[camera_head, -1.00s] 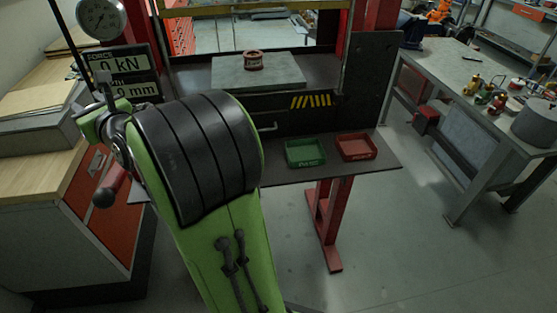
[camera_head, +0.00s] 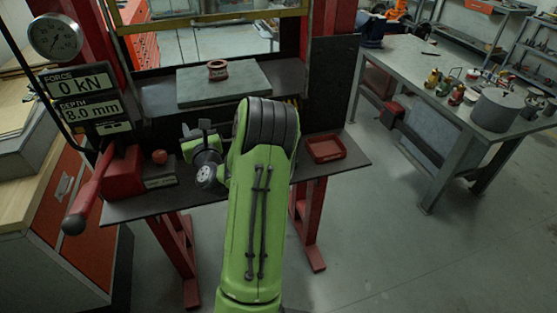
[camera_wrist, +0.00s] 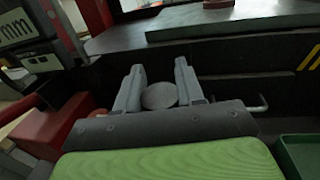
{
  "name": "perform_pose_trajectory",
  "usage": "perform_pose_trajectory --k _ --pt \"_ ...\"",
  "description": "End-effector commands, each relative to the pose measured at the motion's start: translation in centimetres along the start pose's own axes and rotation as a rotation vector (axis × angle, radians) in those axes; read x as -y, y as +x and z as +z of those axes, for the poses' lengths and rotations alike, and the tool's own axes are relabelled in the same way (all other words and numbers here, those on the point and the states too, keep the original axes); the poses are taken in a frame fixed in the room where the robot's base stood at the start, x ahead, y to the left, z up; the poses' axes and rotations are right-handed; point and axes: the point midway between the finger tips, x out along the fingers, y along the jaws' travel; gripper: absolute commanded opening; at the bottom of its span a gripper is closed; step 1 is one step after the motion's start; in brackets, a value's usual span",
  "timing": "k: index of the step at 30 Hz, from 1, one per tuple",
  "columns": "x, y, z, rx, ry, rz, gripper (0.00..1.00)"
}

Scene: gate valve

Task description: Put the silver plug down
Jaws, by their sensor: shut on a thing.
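The silver plug (camera_wrist: 160,96) shows as a round grey disc between the two fingers in the wrist view. My gripper (camera_wrist: 158,92) is shut on it. In the head view my gripper (camera_head: 196,131) is held above the front part of the press bench, left of my forearm, and I cannot make out the plug there. A green tray (camera_wrist: 302,155) shows only at the lower right of the wrist view; my arm hides it in the head view. A red tray (camera_head: 326,148) lies on the bench to the right of my arm.
A grey plate (camera_head: 240,87) on the press carries a red ring (camera_head: 217,70). The display (camera_head: 88,97) reads 0 kN and 8.0 mm. A red lever (camera_head: 88,193) and a red box (camera_head: 123,172) stand left of my gripper. A cluttered side table (camera_head: 410,75) is at right.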

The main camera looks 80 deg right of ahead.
Motion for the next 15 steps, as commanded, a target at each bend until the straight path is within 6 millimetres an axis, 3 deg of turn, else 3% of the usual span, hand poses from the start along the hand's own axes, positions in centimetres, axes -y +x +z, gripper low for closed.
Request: perform_pose_trajectory --k 2,5,8,15 --pt "2.4 -0.3 -1.0 -0.007 0.008 -0.059 0.00" --pt "3.7 -0.6 -1.7 -0.010 0.008 -0.094 0.00" --pt "3.9 -0.7 -2.9 -0.011 0.007 -0.101 0.00" --pt "3.9 -0.7 -7.9 -0.012 0.007 -0.099 0.00"
